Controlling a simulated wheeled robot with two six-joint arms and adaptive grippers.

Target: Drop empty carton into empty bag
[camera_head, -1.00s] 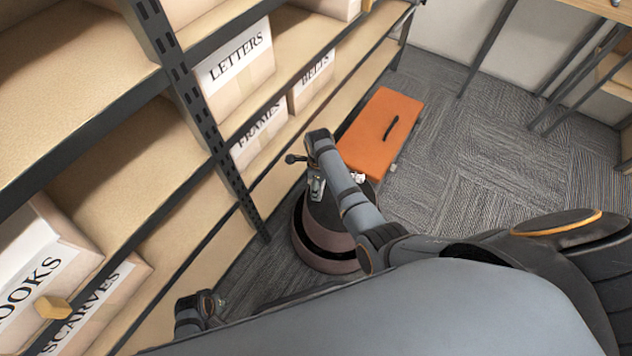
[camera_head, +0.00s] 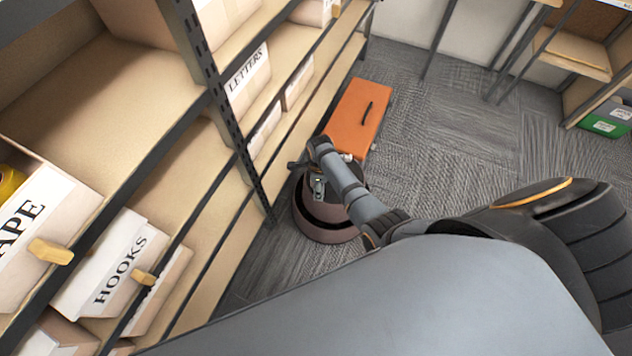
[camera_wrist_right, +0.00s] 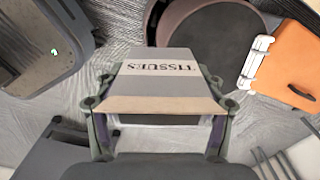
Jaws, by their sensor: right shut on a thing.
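A carton labelled TISSUES (camera_wrist_right: 165,88) is held in my right gripper (camera_wrist_right: 158,118) in the right wrist view. It has a grey-white face and a tan edge, and the fingers are shut on its two sides. The carton hides part of the gap between them. My left gripper cannot be made out in either view. I cannot identify an empty bag in these views.
An orange case (camera_head: 357,112) lies on the carpet (camera_head: 450,140). A green box (camera_head: 606,120) stands far right. A dark rounded object (camera_wrist_right: 45,45) is at upper left in the wrist view.

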